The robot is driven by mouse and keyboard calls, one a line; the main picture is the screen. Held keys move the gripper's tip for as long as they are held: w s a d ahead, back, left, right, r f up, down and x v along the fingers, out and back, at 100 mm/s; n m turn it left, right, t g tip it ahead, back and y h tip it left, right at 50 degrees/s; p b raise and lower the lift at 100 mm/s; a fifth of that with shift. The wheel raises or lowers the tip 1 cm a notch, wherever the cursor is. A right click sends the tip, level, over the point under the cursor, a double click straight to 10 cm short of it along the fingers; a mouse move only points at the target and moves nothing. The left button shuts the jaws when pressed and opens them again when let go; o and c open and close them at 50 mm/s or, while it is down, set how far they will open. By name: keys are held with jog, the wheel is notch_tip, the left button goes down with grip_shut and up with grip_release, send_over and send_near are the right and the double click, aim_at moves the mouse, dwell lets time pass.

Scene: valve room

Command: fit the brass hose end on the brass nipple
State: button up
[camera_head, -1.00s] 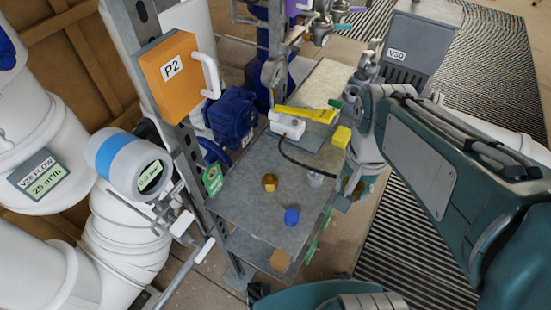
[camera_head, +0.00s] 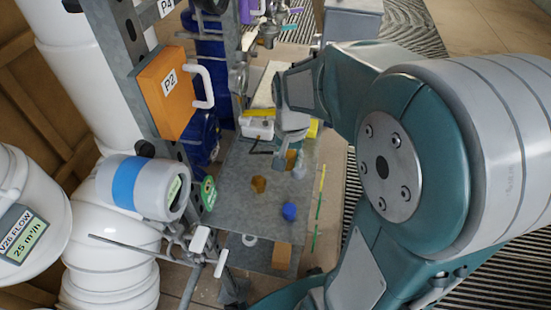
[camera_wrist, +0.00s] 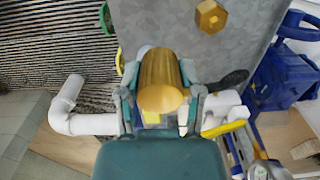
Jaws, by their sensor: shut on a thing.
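My gripper (camera_wrist: 158,100) is shut on a brass cylindrical piece, which I take for the brass hose end (camera_wrist: 160,80); its round face points at the wrist camera. In the head view the brass piece (camera_head: 291,158) shows just below my gripper, over the far right part of the grey bench, and the arm partly hides it. A brass hex-shaped piece (camera_head: 258,184) sits on the bench to the left, apart from my gripper; it also shows in the wrist view (camera_wrist: 211,16). I cannot tell for sure whether it is the brass nipple.
On the grey bench (camera_head: 235,205) are a blue cap (camera_head: 289,211), a pale grey cup (camera_head: 299,173) and a white box (camera_head: 258,127) at the back. An orange P2 box (camera_head: 168,92) and a gauge (camera_head: 143,187) stand left. The bench's front middle is clear.

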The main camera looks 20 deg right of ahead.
jog(key=shift+w+d+f, duration=0.1)
jog(key=shift+w+d, duration=0.1)
jog(key=shift+d, duration=0.15)
jog(key=shift+w+a+f, duration=0.1)
jog(key=shift+w+f, duration=0.05)
jog(key=shift+w, duration=0.05)
send_over(256, 178)
jog(key=s+d, duration=0.1)
jog(key=s, duration=0.1)
jog(key=shift+w+d+f, duration=0.1)
jog(key=shift+w+f, duration=0.15)
jog(key=shift+f, duration=0.15)
jog(key=shift+w+a+f, duration=0.15)
jog(key=shift+a, duration=0.15)
jog(key=shift+w+d+f, duration=0.35)
jog(key=shift+w+d, duration=0.15)
jog(key=shift+w, duration=0.1)
jog(key=shift+f, duration=0.3)
jog(key=shift+a+f, duration=0.1)
jog(key=shift+f, duration=0.25)
jog(key=shift+a+f, duration=0.6)
jog(key=shift+a, duration=0.25)
jog(key=shift+d, duration=0.7)
jog(key=shift+a, duration=0.8)
jog(key=shift+d, duration=0.35)
jog(key=shift+f, duration=0.3)
